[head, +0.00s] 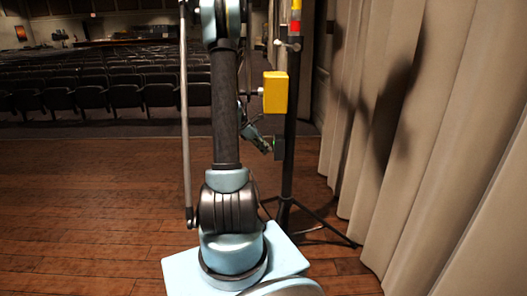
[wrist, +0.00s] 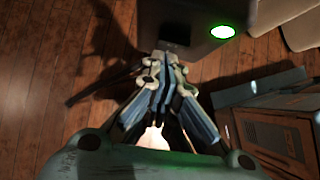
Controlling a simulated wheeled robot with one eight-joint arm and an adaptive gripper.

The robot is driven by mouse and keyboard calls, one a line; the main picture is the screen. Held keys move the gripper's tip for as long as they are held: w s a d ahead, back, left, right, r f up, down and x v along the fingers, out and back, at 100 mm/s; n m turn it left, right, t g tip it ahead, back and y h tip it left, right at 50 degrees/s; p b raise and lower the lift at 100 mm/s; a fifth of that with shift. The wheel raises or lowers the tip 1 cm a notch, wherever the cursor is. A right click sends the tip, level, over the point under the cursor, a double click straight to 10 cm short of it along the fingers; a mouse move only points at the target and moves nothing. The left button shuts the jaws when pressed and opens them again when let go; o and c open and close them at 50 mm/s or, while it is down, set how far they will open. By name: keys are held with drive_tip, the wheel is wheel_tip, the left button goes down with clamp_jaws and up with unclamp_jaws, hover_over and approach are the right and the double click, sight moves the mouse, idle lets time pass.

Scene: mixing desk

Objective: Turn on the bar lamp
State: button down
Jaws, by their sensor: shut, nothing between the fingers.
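The bar lamp (head: 295,20) is a stack of red and yellow segments at the top of a black pole stand, cut off by the upper edge of the head view. I cannot tell whether it is lit. A small dark box (head: 279,148) sits low on the pole. In the wrist view a dark box (wrist: 208,38) carries a glowing green round light (wrist: 222,31) and a darker square patch. My gripper (wrist: 163,58) is shut and empty, its tips at the near edge of this box; contact is unclear. The gripper also shows left of the pole (head: 264,146).
A yellow box (head: 275,92) is mounted on the pole (head: 290,120) above the dark box. The stand's tripod legs spread on the wooden floor (head: 80,200). Beige curtains (head: 430,150) hang close on the right. Rows of seats (head: 110,85) lie beyond. Floor at left is clear.

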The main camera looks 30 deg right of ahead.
drive_tip(key=shift+r, duration=0.15)
drive_tip(key=shift+r, duration=0.6)
drive_tip(key=w+a+f+v, duration=0.1)
drive_tip(key=a+f+v, duration=0.1)
drive_tip(key=v, duration=1.1)
drive_tip(key=shift+a+f, duration=0.1)
drive_tip(key=shift+a, duration=0.05)
drive_tip(key=shift+a+f, duration=0.25)
drive_tip(key=shift+f, duration=0.15)
